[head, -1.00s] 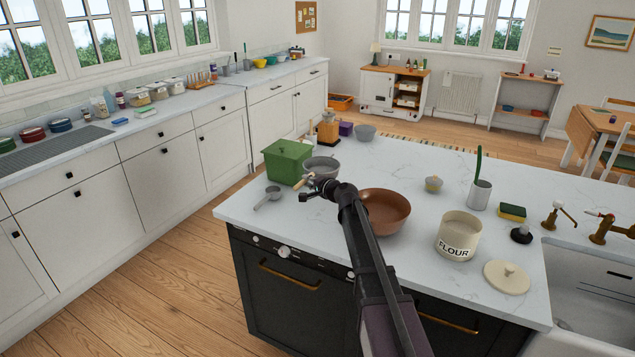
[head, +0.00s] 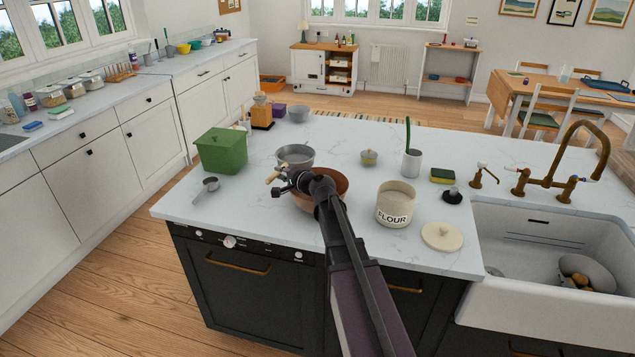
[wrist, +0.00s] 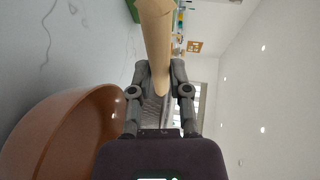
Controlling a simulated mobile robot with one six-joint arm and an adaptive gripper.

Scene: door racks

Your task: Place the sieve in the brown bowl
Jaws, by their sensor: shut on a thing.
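The sieve (head: 296,154) is a grey, round-bottomed strainer with a wooden handle (head: 277,174). My gripper (head: 288,182) is shut on the handle. The pale wooden handle also shows between the fingers in the wrist view (wrist: 157,45). In the head view the sieve's head shows just behind my gripper, up and left of the brown bowl's rim. The brown bowl (head: 339,187) stands on the white island counter, partly hidden by my arm. It also fills the lower left of the wrist view (wrist: 60,135), beside my gripper. The sieve's height over the counter is hard to tell.
A green box (head: 221,150) and a small metal scoop (head: 206,187) are to the left. The sink (head: 540,250) is at far right.

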